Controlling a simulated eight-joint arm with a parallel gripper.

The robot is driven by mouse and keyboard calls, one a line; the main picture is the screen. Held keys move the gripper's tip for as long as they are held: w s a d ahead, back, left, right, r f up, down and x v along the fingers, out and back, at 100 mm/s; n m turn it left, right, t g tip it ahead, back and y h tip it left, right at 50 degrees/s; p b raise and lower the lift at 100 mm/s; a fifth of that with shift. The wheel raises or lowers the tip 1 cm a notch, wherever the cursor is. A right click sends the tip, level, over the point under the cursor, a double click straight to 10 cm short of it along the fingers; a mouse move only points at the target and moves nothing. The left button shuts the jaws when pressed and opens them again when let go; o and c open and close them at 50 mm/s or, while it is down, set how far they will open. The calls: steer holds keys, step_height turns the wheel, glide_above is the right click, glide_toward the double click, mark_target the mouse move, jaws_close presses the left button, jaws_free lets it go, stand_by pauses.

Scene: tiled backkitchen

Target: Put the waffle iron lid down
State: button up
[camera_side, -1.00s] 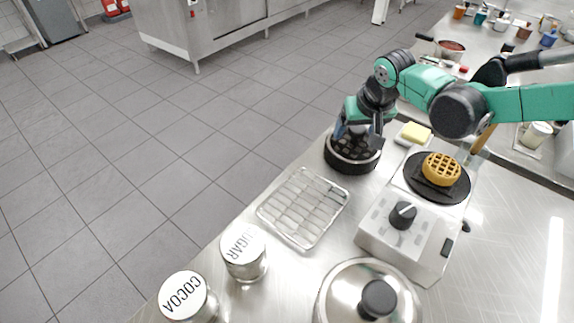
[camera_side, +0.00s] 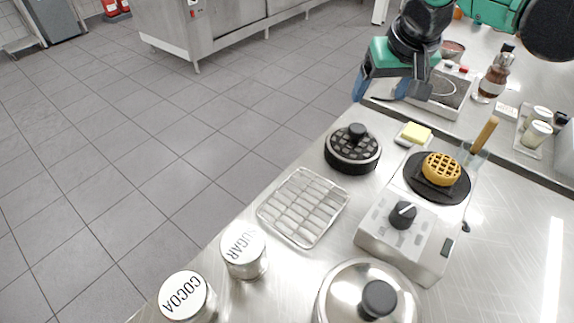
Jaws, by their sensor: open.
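The waffle iron lid (camera_side: 352,158), a round black piece with a dark knob and a gridded top, rests flat on the steel counter. My gripper (camera_side: 390,98) is open and empty, raised above and beyond the lid, clear of it. A golden round waffle (camera_side: 441,168) lies on the black waffle plate (camera_side: 416,188), on top of the steel burner unit (camera_side: 405,238) to the right of the lid.
A wire cooling rack (camera_side: 303,207) lies in front of the lid. Sugar (camera_side: 244,250) and cocoa (camera_side: 187,297) tins and a domed pot lid (camera_side: 366,290) are at the front.

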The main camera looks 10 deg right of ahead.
steer(key=s+d+f+t, duration=0.1)
steer(key=s+d+t, duration=0.1)
steer(key=s+d, duration=1.1)
steer(key=d, duration=0.2)
steer(key=shift+d+f+t, duration=0.3)
steer(key=shift+d+f, duration=0.05)
